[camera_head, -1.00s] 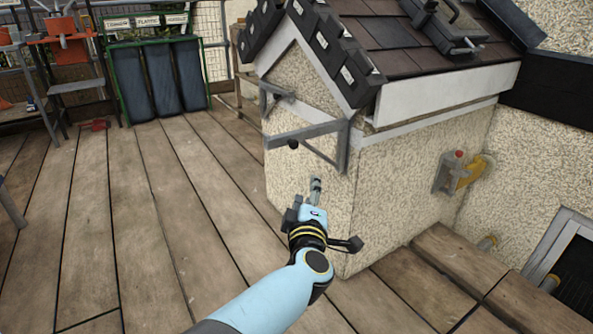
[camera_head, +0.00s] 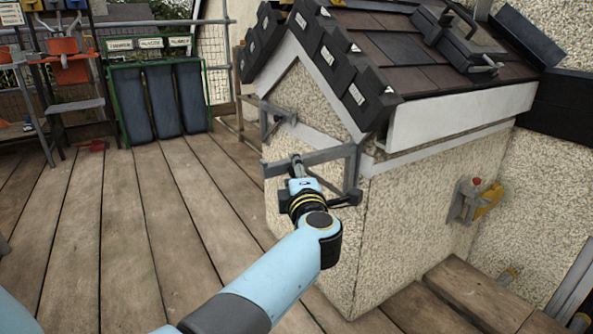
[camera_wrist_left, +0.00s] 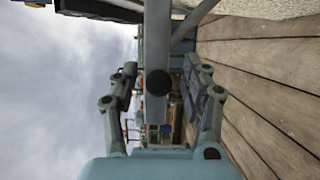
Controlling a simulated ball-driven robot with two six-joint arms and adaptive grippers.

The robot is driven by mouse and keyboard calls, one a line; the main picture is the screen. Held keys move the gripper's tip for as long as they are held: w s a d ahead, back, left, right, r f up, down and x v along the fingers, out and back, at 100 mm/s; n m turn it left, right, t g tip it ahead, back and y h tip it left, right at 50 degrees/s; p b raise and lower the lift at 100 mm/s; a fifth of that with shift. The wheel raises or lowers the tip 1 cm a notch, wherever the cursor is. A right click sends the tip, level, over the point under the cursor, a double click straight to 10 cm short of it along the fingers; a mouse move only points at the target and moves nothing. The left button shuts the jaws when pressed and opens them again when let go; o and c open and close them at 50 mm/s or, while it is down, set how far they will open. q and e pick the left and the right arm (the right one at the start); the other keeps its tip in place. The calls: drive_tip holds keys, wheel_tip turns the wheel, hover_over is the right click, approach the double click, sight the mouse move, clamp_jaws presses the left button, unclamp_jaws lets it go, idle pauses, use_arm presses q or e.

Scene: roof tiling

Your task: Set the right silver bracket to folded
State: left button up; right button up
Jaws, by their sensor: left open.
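The right silver bracket (camera_head: 335,155) is fixed to the gabled wall of the small house, below the roof edge. Its arm sticks out from the wall to the left, with a brace under it. The left silver bracket (camera_head: 274,112) also sticks out farther back. My left gripper (camera_head: 297,163) is at the outer end of the right bracket. In the left wrist view the bracket's bar (camera_wrist_left: 158,35) and its round black knob (camera_wrist_left: 158,82) lie between the spread fingers of the left gripper (camera_wrist_left: 162,88). Contact cannot be told. My right gripper is not in view.
The tiled roof (camera_head: 400,50) overhangs above the brackets. A wall fitting with a red top and yellow part (camera_head: 475,200) is on the right side wall. Green-framed racks (camera_head: 160,95) stand at the back left. The plank floor (camera_head: 120,220) on the left is mostly clear.

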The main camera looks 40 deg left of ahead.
use_arm(q)
clamp_jaws()
idle(0.3)
drive_tip(key=shift+s+a+f, duration=0.1)
